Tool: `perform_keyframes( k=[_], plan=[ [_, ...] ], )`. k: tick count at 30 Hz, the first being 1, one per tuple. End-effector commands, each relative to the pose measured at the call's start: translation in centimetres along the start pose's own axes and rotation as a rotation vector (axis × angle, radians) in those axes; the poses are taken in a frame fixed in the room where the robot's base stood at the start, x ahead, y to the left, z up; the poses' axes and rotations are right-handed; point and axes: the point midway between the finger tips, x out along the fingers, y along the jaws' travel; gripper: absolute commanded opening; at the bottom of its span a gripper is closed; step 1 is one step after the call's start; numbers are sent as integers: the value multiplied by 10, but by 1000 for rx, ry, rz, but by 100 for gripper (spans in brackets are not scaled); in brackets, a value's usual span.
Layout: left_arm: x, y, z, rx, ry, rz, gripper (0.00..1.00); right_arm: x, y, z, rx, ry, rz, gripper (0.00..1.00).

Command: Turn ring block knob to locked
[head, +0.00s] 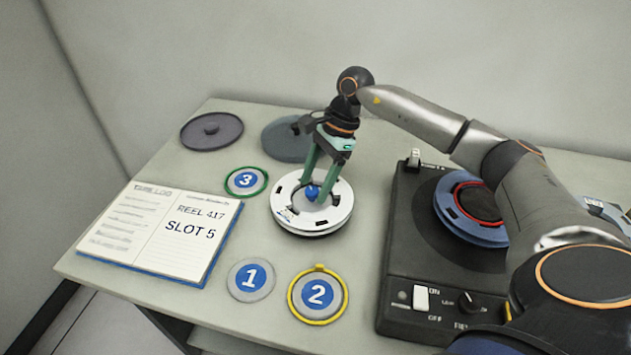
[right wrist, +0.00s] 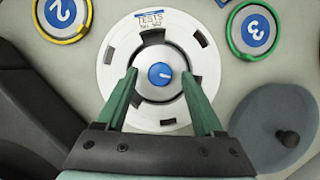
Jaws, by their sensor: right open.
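A blue knob (head: 312,192) stands at the centre of a white ring-shaped reel (head: 340,212) on the table. In the right wrist view the knob (right wrist: 160,75) bears a small white mark, and the reel (right wrist: 115,48) has dark slots and a printed label. My right gripper (head: 316,189) points down over the reel, open. In the right wrist view its green fingers (right wrist: 159,78) lie on either side of the knob, with gaps visible; I cannot tell their exact height. No locked marking is readable. My left gripper is not in view.
Discs numbered 1 (head: 251,280), 2 (head: 318,295) and 3 (head: 246,181) lie around the reel. An open log book (head: 160,232) lies left. Grey round lids (head: 212,131) are at the back. A black machine (head: 410,240) with a blue reel (head: 455,225) stands right, partly behind my arm.

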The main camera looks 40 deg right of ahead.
Motion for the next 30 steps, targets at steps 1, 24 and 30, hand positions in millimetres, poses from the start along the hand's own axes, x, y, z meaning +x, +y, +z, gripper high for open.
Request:
perform_keyframes(
  k=[1, 24, 30],
  plan=[
    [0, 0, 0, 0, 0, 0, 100, 2, 0, 0, 0, 0, 1, 69],
    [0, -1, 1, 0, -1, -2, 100, 4, 0, 0, 0, -1, 0, 15],
    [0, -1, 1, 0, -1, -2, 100, 4, 0, 0, 0, -1, 0, 0]
  ],
)
